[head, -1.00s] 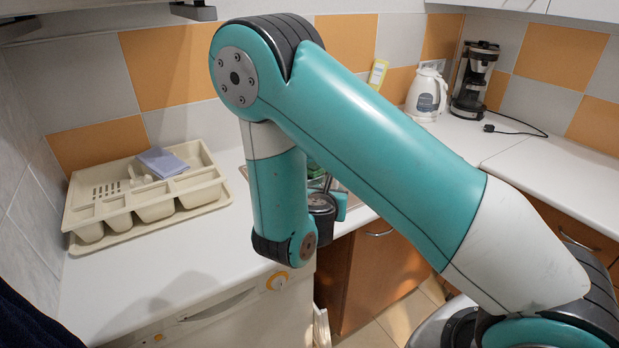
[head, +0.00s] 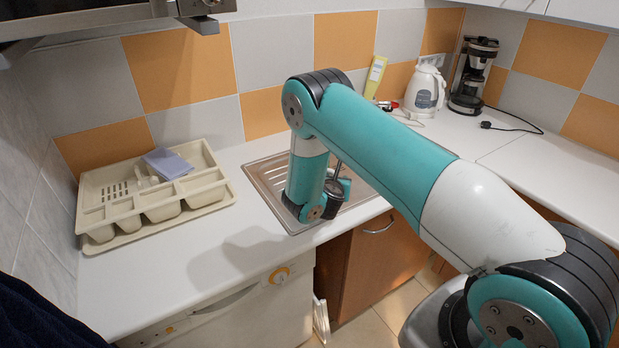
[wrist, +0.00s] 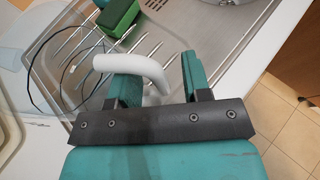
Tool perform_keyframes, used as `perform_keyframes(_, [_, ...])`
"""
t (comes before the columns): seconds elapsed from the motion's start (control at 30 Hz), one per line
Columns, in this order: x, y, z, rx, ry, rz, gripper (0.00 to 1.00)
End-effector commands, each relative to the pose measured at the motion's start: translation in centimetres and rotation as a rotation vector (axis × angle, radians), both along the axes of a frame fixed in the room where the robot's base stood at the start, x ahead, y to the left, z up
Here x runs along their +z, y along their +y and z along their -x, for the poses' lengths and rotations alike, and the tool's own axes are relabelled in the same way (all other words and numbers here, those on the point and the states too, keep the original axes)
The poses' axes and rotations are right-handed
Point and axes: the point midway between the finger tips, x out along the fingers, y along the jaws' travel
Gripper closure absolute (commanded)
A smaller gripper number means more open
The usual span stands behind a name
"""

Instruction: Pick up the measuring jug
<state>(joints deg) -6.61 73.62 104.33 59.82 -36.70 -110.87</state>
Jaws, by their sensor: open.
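A white curved handle, which looks like part of the measuring jug (wrist: 130,62), shows in the wrist view. Its bent end reaches into the gap between my fingers. The jug's body seems clear, with a thin dark curved line to the left of the handle; its outline is hard to make out. My gripper (wrist: 157,74) is open, with the left finger partly behind the handle and the right finger apart from it. I cannot tell whether the left finger touches the handle. In the head view my arm hides the jug and most of my gripper.
The metal sink (head: 270,185) with its drainer lies under my gripper. A green sponge-like block (wrist: 118,14) lies there. A beige cutlery tray (head: 128,232) stands left on the counter. A white kettle (head: 424,92) and a coffee maker (head: 472,78) stand at the back right.

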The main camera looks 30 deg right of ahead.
Motion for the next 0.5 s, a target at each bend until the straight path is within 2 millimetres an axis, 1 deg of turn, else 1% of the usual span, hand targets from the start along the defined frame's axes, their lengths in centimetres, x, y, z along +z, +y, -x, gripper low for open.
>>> perform_keyframes(0.23, [-0.21,-0.15,-0.21,0.001,0.0,-0.001,0.56])
perform_keyframes(0.27, [-0.21,-0.16,-0.21,0.001,0.0,-0.001,0.58])
perform_keyframes(0.3, [-0.21,-0.16,-0.21,0.001,0.0,-0.001,0.67])
perform_keyframes(0.37, [-0.19,-0.16,-0.2,0.001,0.0,0.0,0.81])
perform_keyframes(0.4, [-0.19,-0.16,-0.2,0.001,0.0,0.0,0.9])
perform_keyframes(0.43, [-0.19,-0.15,-0.2,0.001,0.0,0.0,0.97])
perform_keyframes(0.47, [-0.19,-0.15,-0.2,0.001,0.0,0.0,1.0])
perform_keyframes(0.5, [-0.18,-0.15,-0.2,0.0,0.0,0.0,1.0])
